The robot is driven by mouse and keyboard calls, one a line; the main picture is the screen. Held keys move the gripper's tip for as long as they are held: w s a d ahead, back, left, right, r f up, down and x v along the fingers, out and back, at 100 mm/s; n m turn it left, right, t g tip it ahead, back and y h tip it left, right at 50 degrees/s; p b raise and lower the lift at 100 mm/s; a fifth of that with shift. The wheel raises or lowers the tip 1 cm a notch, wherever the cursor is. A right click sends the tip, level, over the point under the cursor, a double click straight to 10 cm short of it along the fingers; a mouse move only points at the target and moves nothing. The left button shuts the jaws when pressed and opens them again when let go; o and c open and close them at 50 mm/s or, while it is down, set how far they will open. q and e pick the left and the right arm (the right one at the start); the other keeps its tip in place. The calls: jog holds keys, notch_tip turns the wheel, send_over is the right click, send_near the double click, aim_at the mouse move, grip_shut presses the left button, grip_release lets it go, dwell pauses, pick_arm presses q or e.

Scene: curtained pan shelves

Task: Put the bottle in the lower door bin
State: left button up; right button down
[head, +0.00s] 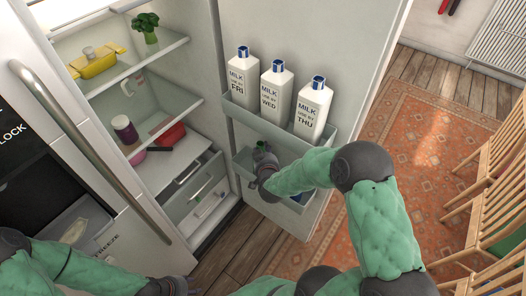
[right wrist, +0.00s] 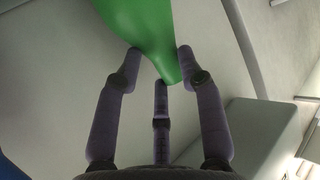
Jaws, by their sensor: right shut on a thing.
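The green bottle (right wrist: 140,25) is held at its narrow end between the dark fingers of my right gripper (right wrist: 160,75) in the right wrist view. In the head view only a little green of the bottle (head: 261,145) shows. There my right gripper (head: 264,160) is at the lower door bin (head: 241,161), towards its left end. My forearm hides much of that bin, and I cannot tell whether the bottle rests on its floor. My left gripper (head: 172,288) is low at the picture's bottom edge, and its fingers are not clear.
The upper door bin (head: 262,121) holds 3 milk bottles (head: 273,88) just above my right gripper. Something blue (head: 297,197) shows in the lower bin beside my arm. Fridge shelves (head: 165,105) with a yellow pot (head: 93,64) and broccoli (head: 146,27) stand left. Chairs (head: 490,190) stand right.

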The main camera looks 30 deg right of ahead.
jog(key=shift+f, duration=0.3)
dwell(0.5)
jog(key=c, duration=0.7)
grip_release()
jog(key=shift+f, duration=0.1)
jog(key=shift+s, duration=0.1)
jog(key=v, duration=1.2)
jog(key=shift+c, duration=0.3)
grip_shut()
